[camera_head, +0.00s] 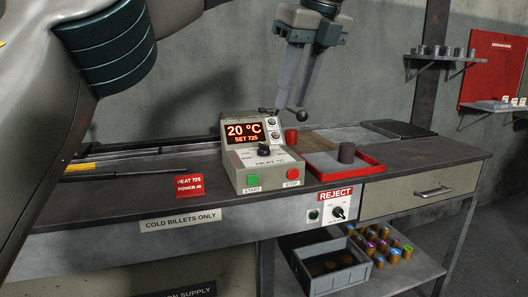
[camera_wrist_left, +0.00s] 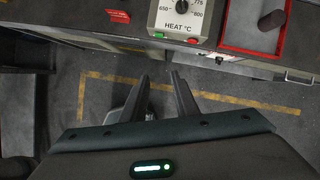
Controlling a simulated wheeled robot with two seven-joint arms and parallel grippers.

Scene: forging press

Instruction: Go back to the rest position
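The large grey arm link at the left of the head view is mine. My right gripper is in neither view. The control box display (camera_head: 244,133) reads 20 °C, SET 725. The box has a dial, a green START button (camera_head: 253,181) and a red STOP button (camera_head: 292,174).
A dark cylinder (camera_head: 346,152) stands in a red tray (camera_head: 371,167) on the bench, right of the box. A red sign (camera_head: 189,186) and long tools (camera_head: 110,163) lie left. Below is a shelf with a grey bin (camera_head: 338,279) and several billets. Floor (camera_wrist_left: 230,105) shows before the bench.

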